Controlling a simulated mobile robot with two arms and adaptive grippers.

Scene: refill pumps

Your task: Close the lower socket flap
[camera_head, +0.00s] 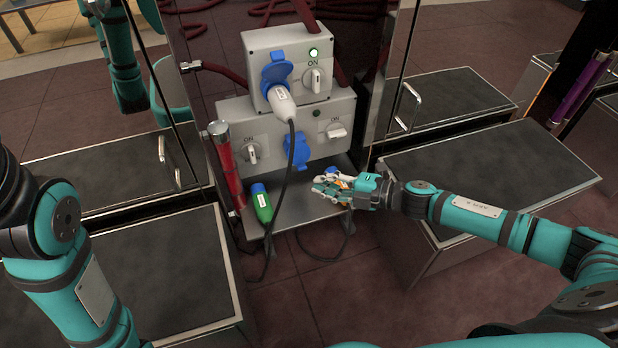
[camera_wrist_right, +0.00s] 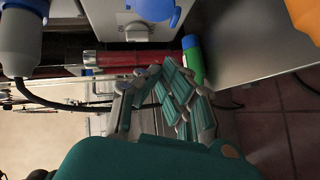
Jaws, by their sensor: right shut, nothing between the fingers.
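The lower socket box (camera_head: 226,118) is a grey panel with a blue round socket flap (camera_head: 298,151) at its lower middle. The blue flap also shows at the top edge of the right wrist view (camera_wrist_right: 157,8). I cannot tell for sure whether it is fully shut. My right gripper (camera_head: 324,187) is below and right of the flap, over the shelf, apart from it. In the wrist view its fingers (camera_wrist_right: 165,97) are together and empty. My left arm comes in at the left; its gripper is not in view.
The upper box (camera_head: 262,42) has a grey-white plug (camera_head: 281,103) in its socket under a raised blue flap (camera_head: 277,68); its cable (camera_head: 285,190) hangs down across the front. A green cylinder (camera_head: 261,203) is on the shelf (camera_head: 290,215); a red cylinder (camera_head: 226,165) stands left.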

